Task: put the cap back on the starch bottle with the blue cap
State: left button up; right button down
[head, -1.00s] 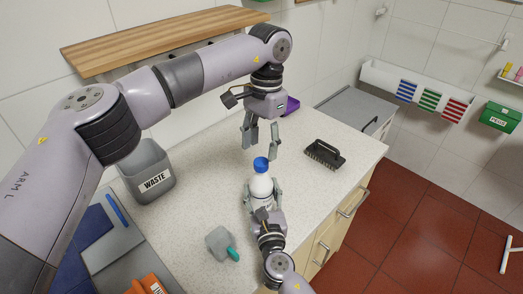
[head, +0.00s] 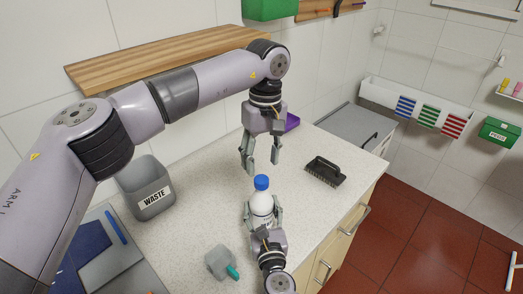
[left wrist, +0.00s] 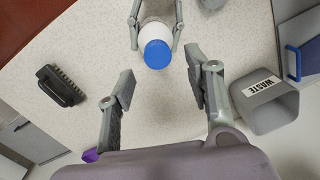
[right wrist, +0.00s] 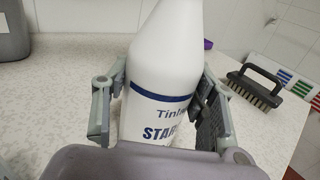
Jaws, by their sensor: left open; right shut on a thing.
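The white starch bottle (head: 261,208) stands upright on the counter, with the blue cap (head: 261,183) sitting on its top. In the right wrist view the bottle (right wrist: 160,75) shows a blue band and part of its label; its top is out of that view. My right gripper (head: 263,216) is shut on the bottle's body from the front. My left gripper (head: 261,168) is open and empty, pointing down just above and behind the cap. In the left wrist view the cap (left wrist: 157,54) lies beyond the open fingers, apart from them. Whether the cap is fully seated cannot be told.
A grey waste bin (head: 146,190) stands at the left. A black brush (head: 325,171) lies to the right of the bottle. A grey block-like container with a teal part (head: 220,262) is at the front. A purple item (head: 292,122) is at the back. The counter between is clear.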

pick_arm(q)
jog(key=n, duration=0.4)
jog(key=shift+r, duration=0.15)
jog(key=n, duration=0.4)
jog(key=shift+r+n, duration=0.15)
jog(key=shift+n, duration=0.15)
jog(key=n, duration=0.6)
jog(key=shift+r, duration=0.2)
jog(key=n, duration=0.4)
jog(key=shift+r, duration=0.15)
jog(key=n, duration=0.4)
jog(key=shift+r+t, duration=0.1)
jog(key=shift+t, duration=0.2)
jog(key=n, duration=0.4)
jog(key=shift+s+r+h, duration=0.1)
jog(key=shift+r+h, duration=0.05)
jog(key=shift+h, duration=0.15)
jog(key=n, duration=0.3)
jog(key=shift+r+n, duration=0.1)
jog(key=shift+n, duration=0.2)
